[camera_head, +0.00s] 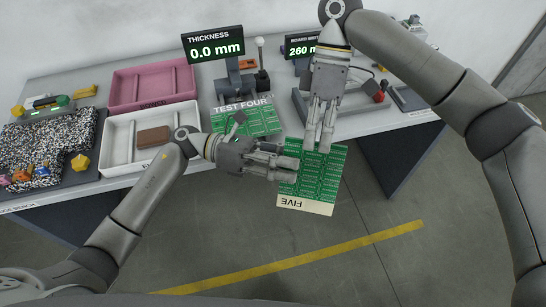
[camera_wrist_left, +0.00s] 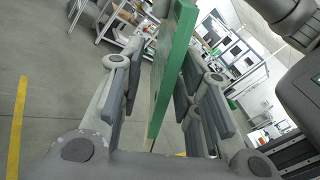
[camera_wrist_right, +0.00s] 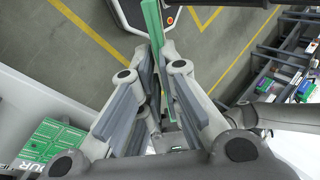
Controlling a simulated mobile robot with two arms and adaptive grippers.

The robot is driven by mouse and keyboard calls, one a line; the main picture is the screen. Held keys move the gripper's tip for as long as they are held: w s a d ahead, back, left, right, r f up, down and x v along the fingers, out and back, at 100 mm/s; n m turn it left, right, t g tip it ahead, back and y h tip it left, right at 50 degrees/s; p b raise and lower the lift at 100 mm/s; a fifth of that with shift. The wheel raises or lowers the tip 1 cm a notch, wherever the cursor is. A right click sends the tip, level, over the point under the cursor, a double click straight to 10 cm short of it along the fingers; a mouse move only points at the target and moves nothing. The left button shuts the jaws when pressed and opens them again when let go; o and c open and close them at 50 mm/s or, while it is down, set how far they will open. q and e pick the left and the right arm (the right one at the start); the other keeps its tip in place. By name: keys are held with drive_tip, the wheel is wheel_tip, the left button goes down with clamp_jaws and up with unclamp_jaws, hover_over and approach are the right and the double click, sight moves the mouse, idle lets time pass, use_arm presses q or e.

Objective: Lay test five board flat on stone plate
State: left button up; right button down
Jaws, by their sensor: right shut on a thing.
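The green test five board (camera_head: 318,180), with a cream strip reading FIVE upside down, hangs in front of the table edge. My right gripper (camera_head: 319,143) is shut on its far edge; the board also shows between the fingers in the right wrist view (camera_wrist_right: 153,22). My left gripper (camera_head: 290,168) is at the board's left edge. In the left wrist view its fingers are apart, with the board (camera_wrist_left: 176,65) between them and a visible gap on the left. A speckled black-and-white slab (camera_head: 60,133), seemingly the stone plate, lies at the table's left end.
The test four board (camera_head: 258,122) lies on the table near a thickness gauge (camera_head: 236,85). A white tray (camera_head: 118,140) holding a brown block (camera_head: 153,136) and a pink tray (camera_head: 150,85) stand left of it. Small coloured pieces sit around the slab, including a yellow one (camera_head: 80,162).

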use_arm(q)
clamp_jaws()
use_arm(e)
drive_tip(key=c, duration=1.5)
unclamp_jaws()
drive_tip(key=shift+c, duration=0.2)
